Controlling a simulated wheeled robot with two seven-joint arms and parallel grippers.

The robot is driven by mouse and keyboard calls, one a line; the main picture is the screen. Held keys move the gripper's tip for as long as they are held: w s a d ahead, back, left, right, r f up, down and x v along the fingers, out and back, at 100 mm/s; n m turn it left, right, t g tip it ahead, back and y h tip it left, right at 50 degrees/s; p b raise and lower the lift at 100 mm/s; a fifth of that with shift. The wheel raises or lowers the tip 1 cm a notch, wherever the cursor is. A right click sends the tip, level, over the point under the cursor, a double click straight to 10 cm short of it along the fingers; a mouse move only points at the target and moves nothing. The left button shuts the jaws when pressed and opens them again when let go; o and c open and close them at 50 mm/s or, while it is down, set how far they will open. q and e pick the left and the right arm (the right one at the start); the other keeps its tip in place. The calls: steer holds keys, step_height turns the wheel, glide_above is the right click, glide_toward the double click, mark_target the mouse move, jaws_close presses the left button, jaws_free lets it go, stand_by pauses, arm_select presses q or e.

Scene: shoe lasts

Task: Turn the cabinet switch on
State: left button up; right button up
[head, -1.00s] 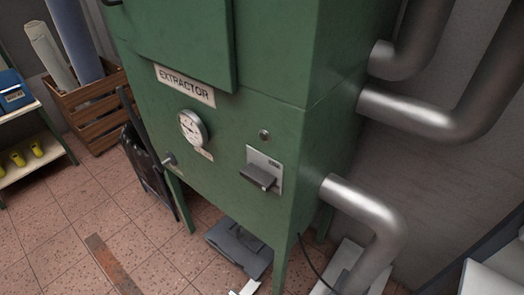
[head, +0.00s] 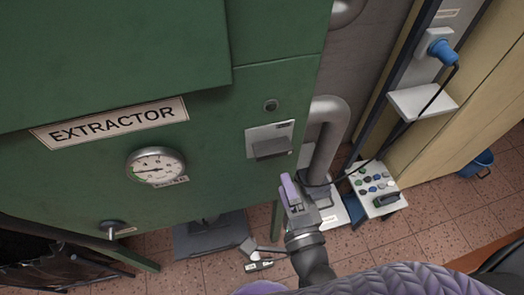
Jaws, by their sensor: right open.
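The green cabinet (head: 220,90) marked EXTRACTOR fills the left and middle of the head view. Its switch is a pale plate (head: 257,132) with a dark grey paddle (head: 272,147) sticking out, near the cabinet's right edge. My right gripper (head: 292,187), with purple fingers, is just below and slightly right of the switch. It is open and looks apart from the paddle, with nothing visible between its fingers. My left gripper is not in view.
A dial gauge (head: 155,166) and a small handle (head: 112,229) are on the cabinet front, and a round button (head: 270,105) is above the switch. A metal pipe (head: 326,130) runs beside the cabinet.

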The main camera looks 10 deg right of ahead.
mark_target(275, 156)
steer(key=w, duration=0.9)
steer(key=shift+w, duration=0.1)
jaws_close()
